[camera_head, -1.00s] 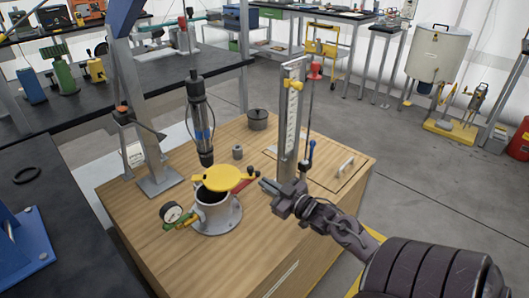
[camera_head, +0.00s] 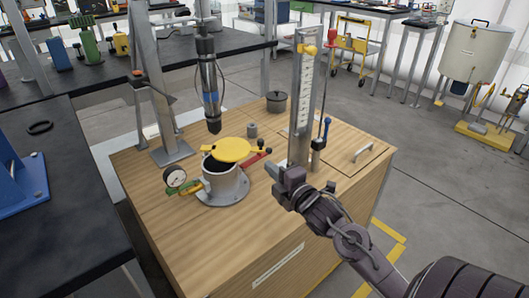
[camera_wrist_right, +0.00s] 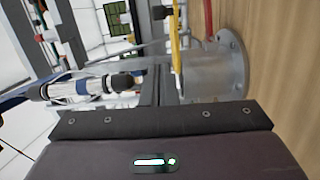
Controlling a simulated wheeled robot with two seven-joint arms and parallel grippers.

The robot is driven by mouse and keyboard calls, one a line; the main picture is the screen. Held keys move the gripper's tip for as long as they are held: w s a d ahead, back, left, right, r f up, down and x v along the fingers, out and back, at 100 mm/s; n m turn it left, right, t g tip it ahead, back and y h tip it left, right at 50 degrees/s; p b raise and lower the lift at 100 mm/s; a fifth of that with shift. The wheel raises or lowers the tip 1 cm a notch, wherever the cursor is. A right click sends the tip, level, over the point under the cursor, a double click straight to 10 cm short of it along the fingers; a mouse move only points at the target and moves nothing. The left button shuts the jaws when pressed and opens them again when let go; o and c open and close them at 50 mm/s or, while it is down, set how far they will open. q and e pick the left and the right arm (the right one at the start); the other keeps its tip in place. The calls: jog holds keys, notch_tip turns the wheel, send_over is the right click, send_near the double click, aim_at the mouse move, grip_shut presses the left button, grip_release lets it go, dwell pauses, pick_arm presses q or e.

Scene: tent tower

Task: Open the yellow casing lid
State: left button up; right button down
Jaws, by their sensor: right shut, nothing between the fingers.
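The yellow lid (camera_head: 230,150) sits tilted above the grey round casing (camera_head: 226,185) on the wooden cabinet. A dark opening shows beneath the lid's near left edge. My right gripper (camera_head: 272,172) is shut and empty, just right of the casing and a little below the lid's right end. It appears apart from both. In the right wrist view the lid (camera_wrist_right: 175,45) shows nearly edge-on, beside the casing (camera_wrist_right: 215,72). My left gripper is not in view.
A pressure gauge (camera_head: 175,177) sticks out left of the casing. A dark cylinder (camera_head: 210,85) hangs just behind the lid. A tall scale post (camera_head: 303,100) stands behind my right gripper. A red handle (camera_head: 254,160) lies beside the casing. The cabinet's front left top is clear.

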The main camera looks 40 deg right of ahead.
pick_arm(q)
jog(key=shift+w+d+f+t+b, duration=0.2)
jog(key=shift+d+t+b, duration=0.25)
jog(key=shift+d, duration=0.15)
pick_arm(e)
jog(key=w+d, duration=0.3)
jog(key=w, duration=0.5)
jog(key=shift+w+f, duration=0.2)
jog(key=shift+w, duration=0.1)
jog(key=shift+d, duration=0.1)
jog(key=shift+w+d, duration=0.1)
